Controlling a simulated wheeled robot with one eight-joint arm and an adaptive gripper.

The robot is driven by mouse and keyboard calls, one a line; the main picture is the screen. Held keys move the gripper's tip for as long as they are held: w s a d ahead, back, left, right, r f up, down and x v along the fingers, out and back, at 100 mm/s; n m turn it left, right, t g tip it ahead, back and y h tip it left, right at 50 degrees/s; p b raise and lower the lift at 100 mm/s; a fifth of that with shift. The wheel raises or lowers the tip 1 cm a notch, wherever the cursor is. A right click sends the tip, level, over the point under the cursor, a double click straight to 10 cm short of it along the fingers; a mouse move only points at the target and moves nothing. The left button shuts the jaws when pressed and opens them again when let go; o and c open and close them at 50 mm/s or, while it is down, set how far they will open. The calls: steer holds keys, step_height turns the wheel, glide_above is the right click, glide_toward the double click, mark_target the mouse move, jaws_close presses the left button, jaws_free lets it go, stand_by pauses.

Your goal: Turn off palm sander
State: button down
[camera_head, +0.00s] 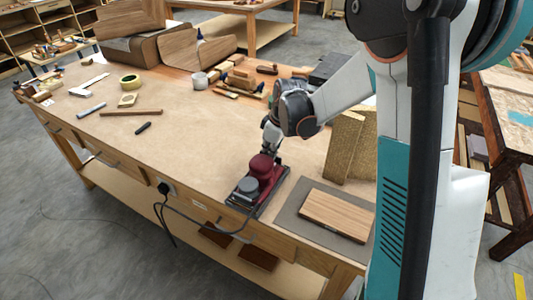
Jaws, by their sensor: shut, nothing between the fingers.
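The palm sander (258,182) is dark red with a grey round part at its front and a black base. It sits upright near the front edge of the workbench, right of the middle. Its dark cord runs over the edge to a plug at the bench's front. My gripper (269,151) is shut and empty, pointing down at the top rear of the sander. It looks to touch or nearly touch the sander; I cannot tell which. The sander's switch is too small to make out.
A wooden board (336,214) lies on a grey mat (299,193) right of the sander. Speckled upright boards (343,146) stand behind it.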

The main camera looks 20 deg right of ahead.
steer(key=shift+r, duration=0.1)
steer(key=shift+a+r+p, duration=0.1)
steer(key=shift+r+p, duration=0.2)
step_height(320, 180, up, 13)
steer(key=p, duration=0.4)
steer(key=shift+w+p, duration=0.2)
steer(key=shift+p, duration=0.1)
steer(key=shift+a, duration=0.1)
steer(key=s+r+m+t+h+b, duration=0.15)
steer(key=s+r+m, duration=0.35)
steer(key=s, duration=0.8)
steer(key=s+d+f+m+t+b, duration=0.1)
steer(key=s+f+m+t+b, duration=0.1)
steer(key=s, duration=1.1)
steer(key=shift+s+d+m+t+b, duration=0.4)
steer(key=shift+m+t+b, duration=0.2)
steer(key=shift+m+t, duration=0.35)
